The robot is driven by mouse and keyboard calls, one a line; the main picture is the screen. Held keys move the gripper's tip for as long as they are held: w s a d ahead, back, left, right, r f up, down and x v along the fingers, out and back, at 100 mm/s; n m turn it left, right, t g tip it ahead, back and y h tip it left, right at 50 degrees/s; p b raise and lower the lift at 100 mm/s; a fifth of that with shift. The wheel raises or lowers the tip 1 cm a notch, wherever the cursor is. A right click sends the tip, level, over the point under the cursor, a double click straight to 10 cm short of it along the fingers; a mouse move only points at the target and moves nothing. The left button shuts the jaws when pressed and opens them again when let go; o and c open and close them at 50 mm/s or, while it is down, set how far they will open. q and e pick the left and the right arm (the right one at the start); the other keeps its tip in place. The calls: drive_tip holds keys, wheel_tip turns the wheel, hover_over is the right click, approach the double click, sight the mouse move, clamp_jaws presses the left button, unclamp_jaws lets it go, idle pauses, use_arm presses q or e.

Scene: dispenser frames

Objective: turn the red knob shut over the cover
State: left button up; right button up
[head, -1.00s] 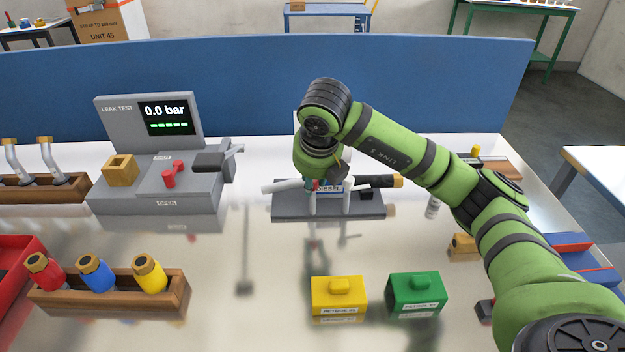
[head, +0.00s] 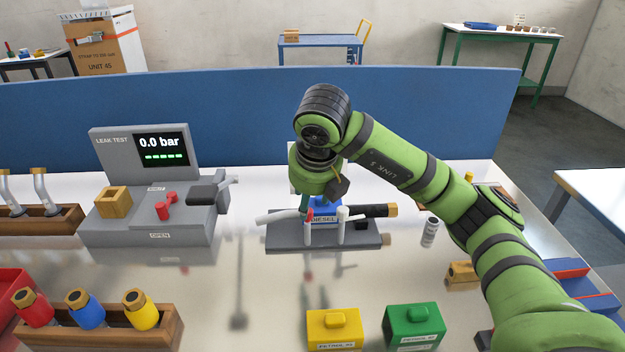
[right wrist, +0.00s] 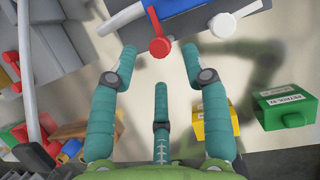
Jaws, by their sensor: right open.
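The blue cover (head: 323,206), labelled DIESEL, sits on the grey dispenser frame (head: 285,243) in the head view. The red knob (head: 309,214) stands at its left front. In the right wrist view the red knob (right wrist: 159,47) has a round end and a short bar running up beside the blue cover (right wrist: 177,12). A white knob (right wrist: 220,25) is on the other side. My right gripper (right wrist: 160,68) is open and empty, its fingers spread below the knob in that view. In the head view it hangs above the cover, mostly hidden by its wrist. My left gripper is out of view.
Yellow (head: 334,328) and green (head: 412,326) covers lie in front. A leak tester (head: 150,215) with a small red handle stands at the left, reading 0.0 bar. A rack (head: 160,335) of coloured nozzles is at the front left. Free bench lies left of the covers.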

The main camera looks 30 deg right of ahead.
drive_tip(key=d+v, duration=0.1)
drive_tip(key=v, duration=0.6)
drive_tip(key=shift+a+r, duration=0.25)
drive_tip(key=shift+a, duration=0.2)
